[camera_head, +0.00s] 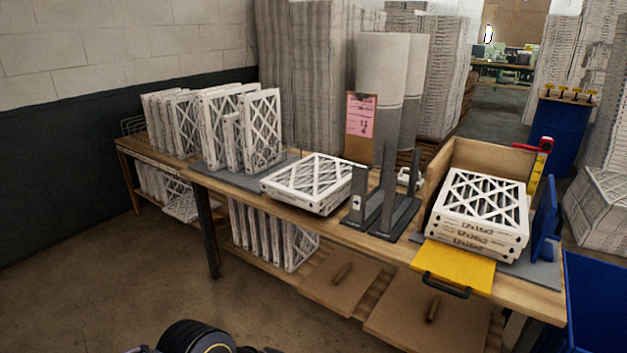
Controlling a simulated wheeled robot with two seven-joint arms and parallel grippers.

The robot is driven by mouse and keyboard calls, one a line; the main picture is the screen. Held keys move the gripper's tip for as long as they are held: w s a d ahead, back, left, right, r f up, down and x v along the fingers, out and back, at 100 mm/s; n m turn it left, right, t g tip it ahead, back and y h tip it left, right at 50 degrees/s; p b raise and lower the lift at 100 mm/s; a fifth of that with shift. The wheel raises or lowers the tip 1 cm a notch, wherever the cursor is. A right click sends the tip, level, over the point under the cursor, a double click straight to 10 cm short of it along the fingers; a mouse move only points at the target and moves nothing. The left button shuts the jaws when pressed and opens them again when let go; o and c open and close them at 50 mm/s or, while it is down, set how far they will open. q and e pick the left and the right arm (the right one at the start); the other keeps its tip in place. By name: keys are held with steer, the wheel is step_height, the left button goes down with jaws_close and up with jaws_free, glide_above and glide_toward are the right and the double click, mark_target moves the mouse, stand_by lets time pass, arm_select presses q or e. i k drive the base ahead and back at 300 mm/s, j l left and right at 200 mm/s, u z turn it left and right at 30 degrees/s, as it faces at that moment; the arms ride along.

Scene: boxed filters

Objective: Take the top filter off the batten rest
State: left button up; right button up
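White cardboard-framed filters (312,182) lie flat and slightly tilted near the middle of the wooden workbench; I cannot tell how many there are or make out battens under them. A second flat stack of filters (482,208), with printed size labels on the front edges, sits at the right end of the bench. A wooden back and side panel (487,158) stand around that stack. Which of the two piles is on the batten rest is not clear. Neither of my grippers shows in the head view; only a dark rounded part of me is at the bottom edge.
Dark upright posts (388,200) stand between the two piles. Upright filters (240,130) fill the bench's left end. A yellow board with a black handle (452,270) juts from the front edge. A blue bin (595,300) stands at right. The floor at front left is clear.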

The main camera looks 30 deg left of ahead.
mark_target(312, 182)
steer(key=i+j, duration=0.25)
steer(key=i+j+z, duration=0.1)
steer(key=j, duration=0.3)
steer(key=i+j, duration=0.35)
steer(key=i+j+z, duration=0.15)
steer(key=i+j, duration=0.3)
steer(key=j, duration=0.2)
steer(key=i+j+z, duration=0.1)
steer(key=j, duration=0.3)
steer(key=i+j, duration=0.3)
steer(key=i+j+z, duration=0.1)
steer(key=j, duration=0.35)
steer(key=i, duration=0.1)
